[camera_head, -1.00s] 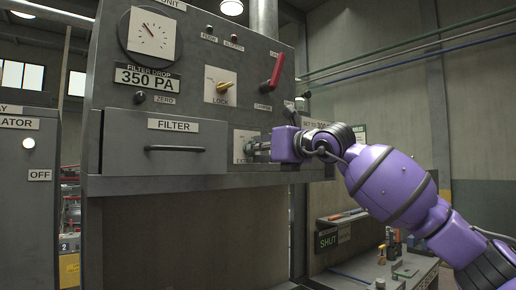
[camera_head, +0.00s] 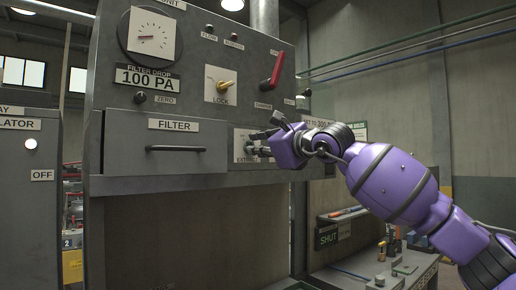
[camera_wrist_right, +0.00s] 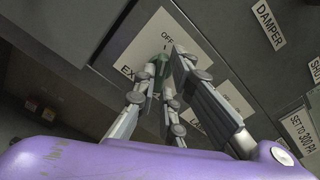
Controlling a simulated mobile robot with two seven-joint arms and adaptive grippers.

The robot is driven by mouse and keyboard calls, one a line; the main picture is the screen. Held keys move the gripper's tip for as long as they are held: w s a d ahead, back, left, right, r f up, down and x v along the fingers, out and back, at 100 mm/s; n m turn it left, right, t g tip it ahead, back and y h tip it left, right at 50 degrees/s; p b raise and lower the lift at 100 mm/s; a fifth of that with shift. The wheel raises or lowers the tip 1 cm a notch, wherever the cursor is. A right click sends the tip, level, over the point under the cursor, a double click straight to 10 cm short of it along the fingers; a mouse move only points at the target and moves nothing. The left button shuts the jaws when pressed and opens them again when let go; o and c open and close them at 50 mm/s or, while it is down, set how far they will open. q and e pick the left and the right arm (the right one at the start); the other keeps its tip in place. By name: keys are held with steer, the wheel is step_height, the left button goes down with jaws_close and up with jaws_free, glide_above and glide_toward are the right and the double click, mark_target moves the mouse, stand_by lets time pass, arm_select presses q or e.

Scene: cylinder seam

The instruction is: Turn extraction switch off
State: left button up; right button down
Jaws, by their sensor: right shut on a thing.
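The extraction switch plate (camera_head: 239,146) is pale and sits on the dark panel, right of the filter drawer; the gripper partly covers its lettering. In the right wrist view the plate shows "OFF" and part of "EX". My right gripper (camera_head: 254,149) is at this plate, shut on the switch. In the right wrist view the fingers (camera_wrist_right: 167,65) close around a small green part, the switch knob (camera_wrist_right: 164,62), mostly hidden between them. I cannot clearly tell which way the knob points. My left gripper is not in view.
The panel carries a round gauge (camera_head: 152,36), a display (camera_head: 147,77) reading "100 PA", a lock knob (camera_head: 225,86) and a red damper lever (camera_head: 272,71). The filter drawer (camera_head: 180,150) has a bar handle. A bench (camera_head: 405,270) with small items stands lower right.

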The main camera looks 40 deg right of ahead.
stand_by(0.3)
steer(key=c, duration=1.8)
jaws_free()
steer(key=shift+s+d, duration=0.15)
steer(key=shift+s, duration=1.85)
steer(key=shift+s+d, duration=0.2)
steer(key=shift+s, duration=1.8)
steer(key=shift+s+d, duration=0.15)
steer(key=shift+s, duration=1.85)
